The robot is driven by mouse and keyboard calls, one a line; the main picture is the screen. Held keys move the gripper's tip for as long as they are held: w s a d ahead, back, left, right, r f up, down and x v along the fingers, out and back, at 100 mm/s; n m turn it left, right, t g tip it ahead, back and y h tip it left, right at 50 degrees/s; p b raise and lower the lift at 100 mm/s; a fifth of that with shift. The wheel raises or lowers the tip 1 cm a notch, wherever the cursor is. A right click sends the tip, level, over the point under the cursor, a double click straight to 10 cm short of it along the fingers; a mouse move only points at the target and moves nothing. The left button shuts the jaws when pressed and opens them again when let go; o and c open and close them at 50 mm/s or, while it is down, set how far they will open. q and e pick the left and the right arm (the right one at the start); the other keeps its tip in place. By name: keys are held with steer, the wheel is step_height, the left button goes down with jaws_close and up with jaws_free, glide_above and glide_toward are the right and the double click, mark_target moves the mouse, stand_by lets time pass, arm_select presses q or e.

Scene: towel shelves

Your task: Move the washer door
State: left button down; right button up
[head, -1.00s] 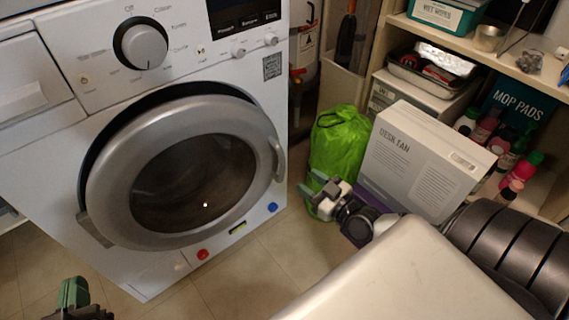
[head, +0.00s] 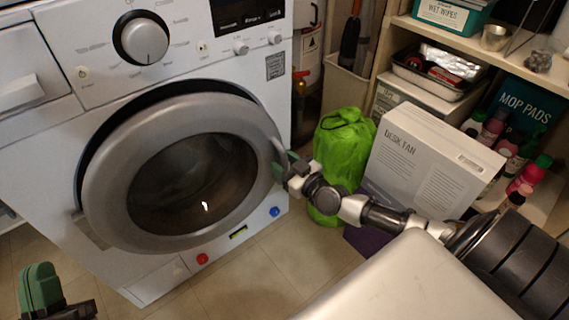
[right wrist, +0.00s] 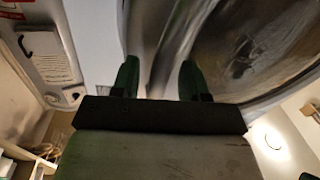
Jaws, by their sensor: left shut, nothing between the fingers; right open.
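The washer door (head: 110,190) is a round silver ring with dark glass on the white washer (head: 70,130). A dark gap shows along its upper left edge, so it looks slightly ajar. Its handle (head: 278,150) is on the right rim. My right gripper (head: 283,165) is open at the handle. In the right wrist view its two green fingers (right wrist: 158,80) stand apart, with part of the silver door (right wrist: 240,60) between and beyond them; whether they touch it, I cannot tell. My left gripper (head: 40,288) is shut and empty at the lower left, away from the door.
A green bag (head: 343,140) and a desk fan box (head: 420,155) stand close behind my right arm. Shelves (head: 470,50) with bottles and trays are at the right. The tiled floor (head: 255,265) before the washer is clear.

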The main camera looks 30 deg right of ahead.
jaws_close()
